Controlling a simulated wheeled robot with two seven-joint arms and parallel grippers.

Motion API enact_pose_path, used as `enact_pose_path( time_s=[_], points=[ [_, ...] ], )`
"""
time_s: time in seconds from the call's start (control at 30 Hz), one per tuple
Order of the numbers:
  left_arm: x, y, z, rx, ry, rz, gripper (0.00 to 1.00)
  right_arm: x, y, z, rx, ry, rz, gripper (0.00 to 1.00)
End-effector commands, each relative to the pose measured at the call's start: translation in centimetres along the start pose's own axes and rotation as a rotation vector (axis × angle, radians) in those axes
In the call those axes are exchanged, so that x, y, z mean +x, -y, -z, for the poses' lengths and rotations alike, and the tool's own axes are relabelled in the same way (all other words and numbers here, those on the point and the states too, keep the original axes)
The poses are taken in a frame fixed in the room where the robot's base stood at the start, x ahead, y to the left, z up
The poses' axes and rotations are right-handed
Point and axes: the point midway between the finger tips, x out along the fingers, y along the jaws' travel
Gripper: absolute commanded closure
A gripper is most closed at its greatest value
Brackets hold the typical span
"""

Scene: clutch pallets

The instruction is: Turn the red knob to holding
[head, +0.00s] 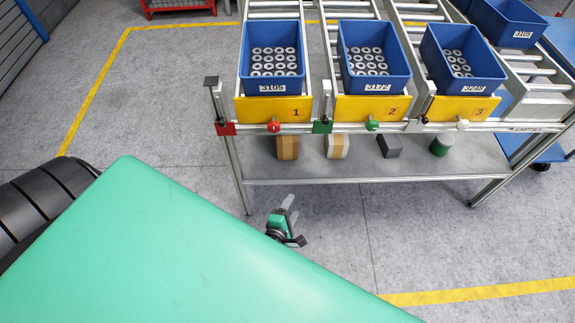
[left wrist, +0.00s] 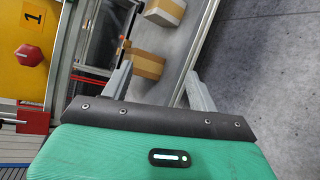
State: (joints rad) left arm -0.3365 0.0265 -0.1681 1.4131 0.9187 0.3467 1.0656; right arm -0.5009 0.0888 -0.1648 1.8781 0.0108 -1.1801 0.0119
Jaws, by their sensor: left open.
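The red knob (head: 274,126) is on the front of the rack, just under the yellow plate marked 1 (head: 295,110). In the left wrist view the red knob (left wrist: 29,54) shows at the far left, outside the space between the fingers. My left gripper (head: 291,222) is in front of and below the rack, apart from the knob. Its two grey fingers (left wrist: 159,74) are spread and nothing is between them. The knob's setting marks are too small to read. My right gripper is not in view.
A green knob (head: 372,125) and a white knob (head: 462,124) sit to the right. A red block (head: 225,129) and a green block (head: 322,126) flank the red knob. Blue bins (head: 272,86) of metal rings stand above. Small blocks lie on the lower shelf (head: 260,174). The floor in front is clear.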

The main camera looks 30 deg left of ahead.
Motion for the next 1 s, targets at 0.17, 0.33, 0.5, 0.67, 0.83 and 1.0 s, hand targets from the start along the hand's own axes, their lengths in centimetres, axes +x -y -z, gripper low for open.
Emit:
enact_pose_path(
  time_s=[0.17, 0.33, 0.5, 0.67, 0.83, 1.0],
  points=[
    [-0.9, 3.4, 0.6, 0.192, 0.031, 0.093, 0.4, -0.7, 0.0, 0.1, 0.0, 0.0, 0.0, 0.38],
    [-1.8, 6.1, 1.3, 0.345, 0.063, 0.168, 0.4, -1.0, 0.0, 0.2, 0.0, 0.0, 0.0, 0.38],
    [-2.4, 7.9, 1.8, 0.442, 0.088, 0.215, 0.4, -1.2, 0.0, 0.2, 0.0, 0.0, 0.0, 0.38],
    [-2.7, 8.6, 2.0, 0.479, 0.098, 0.234, 0.4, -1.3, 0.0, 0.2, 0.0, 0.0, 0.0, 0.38],
    [-2.7, 8.7, 2.0, 0.483, 0.099, 0.235, 0.4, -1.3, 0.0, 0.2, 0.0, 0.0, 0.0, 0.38],
    [-2.7, 8.6, 2.0, 0.482, 0.099, 0.235, 0.4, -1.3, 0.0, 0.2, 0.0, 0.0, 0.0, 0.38]
  ],
)
